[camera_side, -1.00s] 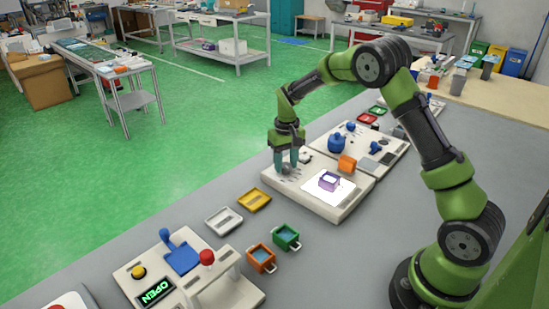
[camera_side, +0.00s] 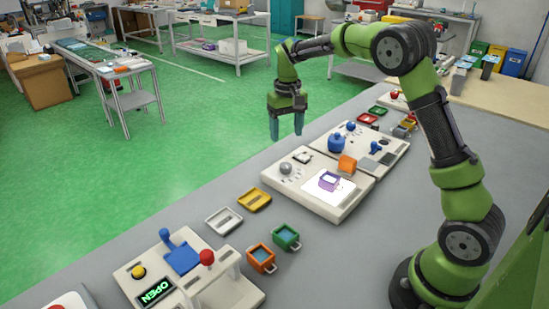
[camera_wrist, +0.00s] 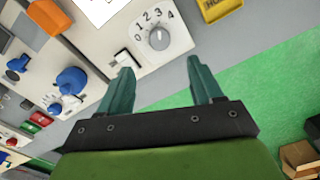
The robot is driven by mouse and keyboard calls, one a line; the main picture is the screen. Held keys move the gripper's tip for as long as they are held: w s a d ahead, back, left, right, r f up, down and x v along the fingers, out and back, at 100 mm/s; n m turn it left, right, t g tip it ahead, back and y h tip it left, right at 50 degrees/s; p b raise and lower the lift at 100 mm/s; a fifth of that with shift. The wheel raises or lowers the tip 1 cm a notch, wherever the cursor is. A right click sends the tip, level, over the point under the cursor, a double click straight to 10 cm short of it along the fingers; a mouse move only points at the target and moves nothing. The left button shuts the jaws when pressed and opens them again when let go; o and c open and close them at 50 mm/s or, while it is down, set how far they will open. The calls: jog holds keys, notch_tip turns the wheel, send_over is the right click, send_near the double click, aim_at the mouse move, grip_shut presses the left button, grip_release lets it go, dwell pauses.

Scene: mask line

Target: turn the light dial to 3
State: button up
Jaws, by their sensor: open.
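The light dial (camera_wrist: 159,39) is a round grey knob on a white plate, with the numbers 0 to 4 printed around it. In the wrist view its small pale mark seems to point toward the 3, but it is too small to be sure. In the side view the dial (camera_side: 285,168) sits at the far left corner of the near white panel (camera_side: 322,210). My gripper (camera_side: 286,134) is open and empty, raised above the dial and clear of it. Its two teal fingers (camera_wrist: 160,68) show apart in the wrist view.
A white rocker switch (camera_wrist: 126,59) is beside the dial. A blue knob (camera_side: 337,143) stands on the panel behind. Yellow (camera_side: 254,200) and white trays lie in front.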

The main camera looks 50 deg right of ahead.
notch_tip(320, 180, up, 6)
jog(key=shift+r, duration=0.1)
dwell(0.4)
jog(key=s+a+r+t, duration=0.1)
jog(key=s+a, duration=0.3)
jog(key=s, duration=0.4)
jog(key=s+a+r+t+y, duration=0.1)
jog(key=s+a+t, duration=0.2)
jog(key=s+a, duration=0.2)
jog(key=s+a+r+t+y, duration=0.1)
jog(key=s+a+t, duration=0.2)
jog(key=s, duration=0.8)
jog(key=shift+a+n, duration=0.3)
jog(key=shift+a, duration=0.35)
